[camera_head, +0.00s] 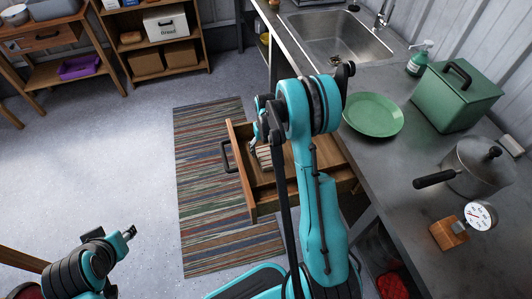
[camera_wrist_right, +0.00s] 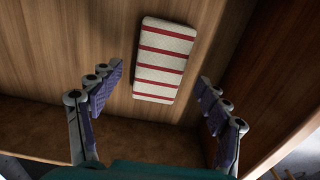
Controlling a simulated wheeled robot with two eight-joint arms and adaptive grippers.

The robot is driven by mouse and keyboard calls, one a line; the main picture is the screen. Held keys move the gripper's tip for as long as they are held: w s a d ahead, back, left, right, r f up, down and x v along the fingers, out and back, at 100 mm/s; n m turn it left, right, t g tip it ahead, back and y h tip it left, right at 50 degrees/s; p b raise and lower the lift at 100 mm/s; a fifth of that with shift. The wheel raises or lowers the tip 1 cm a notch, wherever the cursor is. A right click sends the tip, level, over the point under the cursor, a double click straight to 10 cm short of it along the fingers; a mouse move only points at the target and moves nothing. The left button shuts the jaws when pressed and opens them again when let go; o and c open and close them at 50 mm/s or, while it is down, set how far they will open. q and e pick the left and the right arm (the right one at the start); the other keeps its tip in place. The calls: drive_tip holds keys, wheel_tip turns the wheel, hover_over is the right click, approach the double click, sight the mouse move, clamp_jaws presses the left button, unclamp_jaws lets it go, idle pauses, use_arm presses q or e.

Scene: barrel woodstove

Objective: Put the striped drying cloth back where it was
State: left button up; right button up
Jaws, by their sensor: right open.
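The striped drying cloth (camera_wrist_right: 165,60), folded into a white pad with red stripes, lies on the wooden bottom of the open drawer (camera_head: 265,203). In the head view a small part of the cloth (camera_head: 264,157) shows beside my right arm. My right gripper (camera_wrist_right: 157,80) is open and empty over the drawer. In the wrist view its fingers are spread on either side of the cloth's near end, apart from it. My right arm hides part of the drawer in the head view. My left arm shows at the lower left, but its gripper is not visible.
The counter to the right holds a sink (camera_head: 335,37), green plate (camera_head: 373,115), green box (camera_head: 455,95), soap bottle (camera_head: 418,60), pot (camera_head: 472,168) and dial gauge (camera_head: 480,215). A striped rug (camera_head: 205,230) lies under the drawer. Shelves stand at the back left; the floor between is clear.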

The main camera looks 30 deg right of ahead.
wheel_tip(320, 180, up, 7)
drive_tip(key=p, duration=0.2)
wheel_tip(320, 180, up, 9)
drive_tip(key=t, duration=0.1)
hover_over(266, 155)
drive_tip(key=s+a, duration=0.2)
drive_tip(key=a, duration=0.2)
drive_tip(key=s+a+r+n+t, duration=0.1)
drive_tip(key=s+a+r+t, duration=0.2)
drive_tip(key=s+a+r, duration=0.2)
drive_tip(key=s+a+r+n+t, duration=0.1)
drive_tip(key=s+a+r+t, duration=0.2)
drive_tip(key=s, duration=0.9)
drive_tip(key=a+r, duration=0.2)
drive_tip(key=a, duration=0.1)
drive_tip(key=shift+a+n, duration=0.3)
